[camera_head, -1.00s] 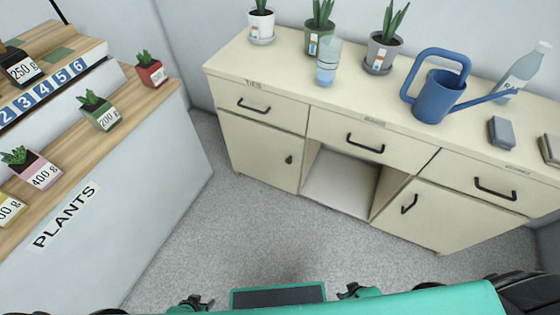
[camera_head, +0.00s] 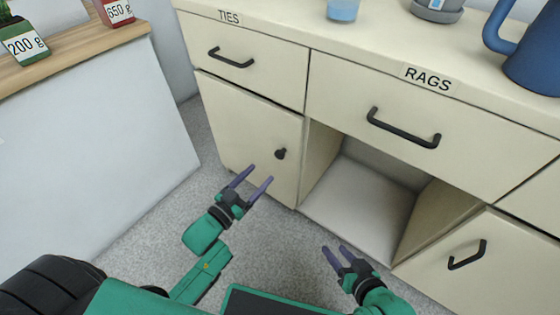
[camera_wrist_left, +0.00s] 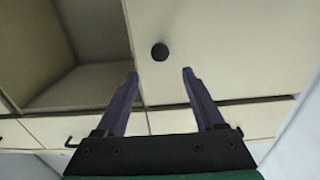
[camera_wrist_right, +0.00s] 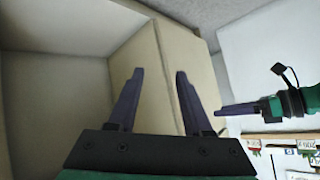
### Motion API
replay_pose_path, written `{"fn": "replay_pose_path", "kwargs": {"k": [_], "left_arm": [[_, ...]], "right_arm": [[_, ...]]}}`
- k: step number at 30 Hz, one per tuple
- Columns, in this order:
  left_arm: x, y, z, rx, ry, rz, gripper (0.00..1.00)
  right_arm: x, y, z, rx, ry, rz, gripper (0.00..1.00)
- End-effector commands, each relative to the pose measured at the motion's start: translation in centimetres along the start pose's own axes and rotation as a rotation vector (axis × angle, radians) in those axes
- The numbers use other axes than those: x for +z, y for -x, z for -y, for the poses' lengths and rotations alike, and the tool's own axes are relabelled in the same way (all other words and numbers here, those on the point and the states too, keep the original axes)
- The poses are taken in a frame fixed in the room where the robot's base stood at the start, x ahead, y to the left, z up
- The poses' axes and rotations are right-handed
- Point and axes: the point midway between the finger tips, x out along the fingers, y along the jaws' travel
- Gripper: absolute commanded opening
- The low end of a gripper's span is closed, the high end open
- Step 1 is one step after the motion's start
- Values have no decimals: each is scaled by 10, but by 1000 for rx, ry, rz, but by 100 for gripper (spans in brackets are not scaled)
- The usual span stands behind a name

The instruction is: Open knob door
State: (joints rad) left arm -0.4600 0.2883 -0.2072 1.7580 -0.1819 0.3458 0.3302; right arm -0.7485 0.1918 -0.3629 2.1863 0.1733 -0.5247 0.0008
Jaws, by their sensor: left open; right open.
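The knob door (camera_head: 245,135) is a cream cabinet door at the left of the cabinet, and it is shut. Its round black knob (camera_head: 281,153) sits near the door's right edge. My left gripper (camera_head: 261,173) is open and empty, in front of the door, a little below and left of the knob in the head view. In the left wrist view the knob (camera_wrist_left: 159,52) lies ahead, between the lines of the open fingers (camera_wrist_left: 160,71), apart from them. My right gripper (camera_head: 334,248) is open and empty, in front of the open cubby (camera_head: 365,200).
Drawers labelled TIES (camera_head: 240,65) and RAGS (camera_head: 400,125) are shut above. Another door with a bar handle (camera_head: 467,255) is at the right. A plant counter (camera_head: 90,140) stands left. Grey floor (camera_head: 150,230) between is clear.

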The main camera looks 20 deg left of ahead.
Motion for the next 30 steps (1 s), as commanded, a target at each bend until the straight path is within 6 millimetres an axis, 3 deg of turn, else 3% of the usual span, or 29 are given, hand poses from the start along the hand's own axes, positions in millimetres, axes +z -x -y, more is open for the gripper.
{"fn": "replay_pose_path", "kwargs": {"k": [3,9,13,20,22,26,30], "left_arm": [[3,-34,0,0,-2,-6,70],[3,-78,0,-1,0,-2,70],[2,-90,0,-1,0,0,70],[1,-92,0,-1,1,2,70],[1,-92,0,-1,0,2,51],[1,-92,0,-1,0,2,1],[1,-92,0,-1,0,2,0]], "right_arm": [[10,-11,10,-34,-23,-108,50],[17,-20,13,-51,-44,-195,50],[19,-21,12,-51,-46,-203,50],[18,-21,12,-51,-47,-204,50],[18,-21,12,-51,-47,-204,50],[18,-21,12,-51,-46,-204,50],[18,-21,12,-51,-46,-204,50]]}}
